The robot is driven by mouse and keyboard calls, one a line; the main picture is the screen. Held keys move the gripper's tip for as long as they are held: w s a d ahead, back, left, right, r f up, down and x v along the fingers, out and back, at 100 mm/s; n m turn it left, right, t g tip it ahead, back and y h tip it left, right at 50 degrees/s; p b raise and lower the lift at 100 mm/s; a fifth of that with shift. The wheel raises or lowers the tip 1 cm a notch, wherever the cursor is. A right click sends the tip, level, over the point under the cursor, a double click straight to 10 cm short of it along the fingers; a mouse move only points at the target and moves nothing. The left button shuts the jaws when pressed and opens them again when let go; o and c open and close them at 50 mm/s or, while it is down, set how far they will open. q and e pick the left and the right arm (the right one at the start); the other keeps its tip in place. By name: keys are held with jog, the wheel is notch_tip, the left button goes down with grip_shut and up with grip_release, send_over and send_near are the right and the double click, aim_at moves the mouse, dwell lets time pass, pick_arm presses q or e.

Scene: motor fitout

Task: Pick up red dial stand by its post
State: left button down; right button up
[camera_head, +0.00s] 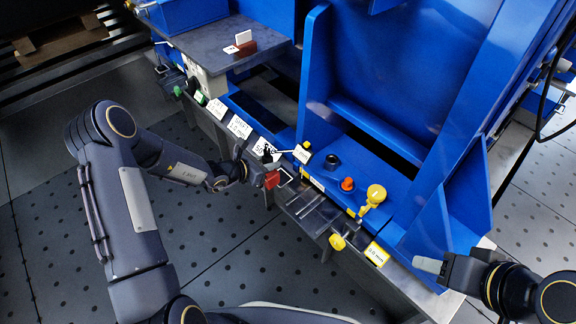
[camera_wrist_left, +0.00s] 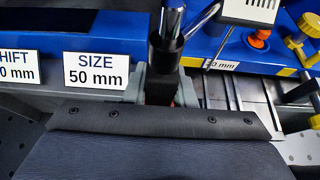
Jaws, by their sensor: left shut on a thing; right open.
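The dial stand shows in the left wrist view as a black post (camera_wrist_left: 163,80) with silver rods above it. Small red bits show low between the fingers. My left gripper (camera_wrist_left: 162,90) is shut around this post. In the head view my left gripper (camera_head: 262,168) is at the front edge of the blue machine, with a red part (camera_head: 271,180) beside its fingers. The stand's black upper part (camera_head: 268,154) and a thin pale arm show just above. The dial face and the base are not clear. My right gripper (camera_head: 430,266) is open and empty at the lower right.
White label cards (camera_head: 239,127) line the front rail, one reading "SIZE 50 mm" (camera_wrist_left: 96,69). An orange knob (camera_head: 347,184) and yellow knobs (camera_head: 376,193) stand to the right. A tall blue frame (camera_head: 318,80) rises behind. A grey shelf (camera_head: 205,45) is at upper left.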

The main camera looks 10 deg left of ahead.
pick_arm(q)
jog(key=s+a, duration=0.2)
jog(key=shift+s+r, duration=0.15)
jog(key=shift+s, duration=0.2)
jog(key=shift+a, duration=0.1)
jog(key=shift+s+a+r+p, duration=0.6)
jog(key=shift+s+r+p, duration=0.2)
jog(key=shift+r+p, duration=0.2)
jog(key=shift+s+a+r+p, duration=0.6)
jog(key=shift+s+r+p, duration=0.25)
jog(key=shift+r, duration=0.1)
jog(key=shift+w, duration=0.1)
